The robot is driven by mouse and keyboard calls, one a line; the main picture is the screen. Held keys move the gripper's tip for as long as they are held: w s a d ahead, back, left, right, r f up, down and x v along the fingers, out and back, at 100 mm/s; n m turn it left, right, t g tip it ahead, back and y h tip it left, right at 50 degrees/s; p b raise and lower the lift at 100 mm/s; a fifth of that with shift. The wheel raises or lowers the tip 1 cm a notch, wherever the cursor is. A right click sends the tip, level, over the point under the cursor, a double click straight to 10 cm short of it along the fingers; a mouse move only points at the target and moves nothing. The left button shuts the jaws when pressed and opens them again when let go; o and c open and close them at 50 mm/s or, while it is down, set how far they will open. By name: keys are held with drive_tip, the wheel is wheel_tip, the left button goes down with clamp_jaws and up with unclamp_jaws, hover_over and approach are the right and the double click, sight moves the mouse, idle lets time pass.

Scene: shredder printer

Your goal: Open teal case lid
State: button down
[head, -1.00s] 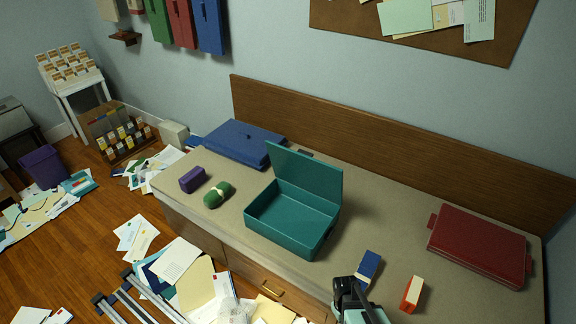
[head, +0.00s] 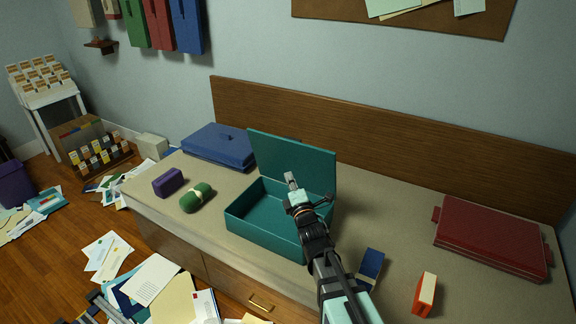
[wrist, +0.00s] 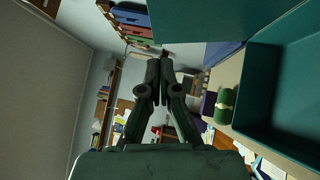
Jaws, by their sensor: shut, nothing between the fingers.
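The teal case (head: 262,222) sits on the counter with its lid (head: 290,163) standing up at the back, open. The inside that shows looks empty. My gripper (head: 290,178) is over the case in front of the lid, its fingers shut and empty. In the wrist view my gripper (wrist: 160,68) shows closed fingers, with the lid (wrist: 215,18) above and the case (wrist: 285,95) to the right. I cannot tell whether the fingers touch the lid.
A blue case (head: 219,146) lies behind left and a red case (head: 492,237) at right. A purple block (head: 168,182) and a green roll (head: 197,197) stand left. A blue box (head: 370,264) and an orange box (head: 425,294) lie right. A wooden backboard (head: 400,150) runs behind.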

drive_tip(key=p, duration=0.2)
approach(283, 142)
drive_tip(key=w+a, duration=0.2)
drive_tip(key=a, duration=0.2)
drive_tip(key=shift+w+d+r, duration=0.1)
drive_tip(key=shift+w+d, duration=0.25)
drive_tip(key=shift+w, duration=0.25)
drive_tip(key=shift+w+d+r, duration=0.15)
drive_tip(key=shift+w+d, duration=0.15)
drive_tip(key=shift+w, duration=0.35)
drive_tip(key=shift+w+d+r+p, duration=0.1)
drive_tip(key=shift+w+d+p, duration=0.3)
drive_tip(key=shift+w, duration=0.2)
drive_tip(key=shift+a+r, duration=0.1)
